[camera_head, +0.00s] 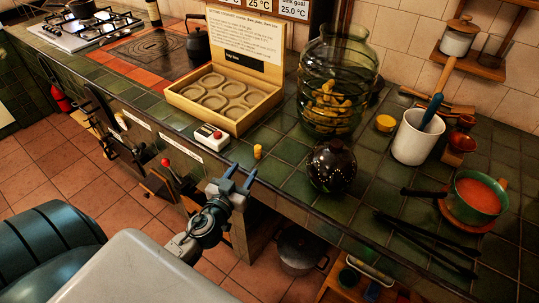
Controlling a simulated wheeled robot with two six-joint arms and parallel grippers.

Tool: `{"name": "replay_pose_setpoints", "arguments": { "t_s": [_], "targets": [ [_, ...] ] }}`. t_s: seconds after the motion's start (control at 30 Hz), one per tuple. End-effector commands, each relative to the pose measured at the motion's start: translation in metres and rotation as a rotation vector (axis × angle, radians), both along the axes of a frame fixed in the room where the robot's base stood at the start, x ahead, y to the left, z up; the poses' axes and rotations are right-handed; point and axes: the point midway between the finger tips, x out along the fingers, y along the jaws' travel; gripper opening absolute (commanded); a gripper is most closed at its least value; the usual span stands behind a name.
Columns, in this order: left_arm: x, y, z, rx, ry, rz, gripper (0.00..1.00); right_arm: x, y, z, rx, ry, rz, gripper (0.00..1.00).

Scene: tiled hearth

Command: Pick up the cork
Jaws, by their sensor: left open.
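A small yellow-tan cork (257,151) stands on the green tiled counter (282,146) near its front edge. My left gripper (238,178) is in front of the counter edge, below and left of the cork in the picture. Its two blue-grey fingers are apart with nothing between them. The cork is apart from the fingers. My right gripper is not in view.
A white box with a red button (212,137) sits left of the cork, before an open wooden case (222,100). A dark round pot (331,166) and a big glass jar (338,85) stand to the right. Black tongs (425,240) lie farther right.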

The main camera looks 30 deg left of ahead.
Motion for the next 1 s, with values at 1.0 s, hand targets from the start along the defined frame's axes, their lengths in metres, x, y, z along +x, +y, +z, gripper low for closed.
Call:
{"name": "replay_pose_setpoints", "arguments": {
  "t_s": [1.0],
  "targets": [
    [0.107,0.015,0.006,-0.002,-0.005,-0.011,0.45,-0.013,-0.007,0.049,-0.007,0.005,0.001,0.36]
  ]
}}
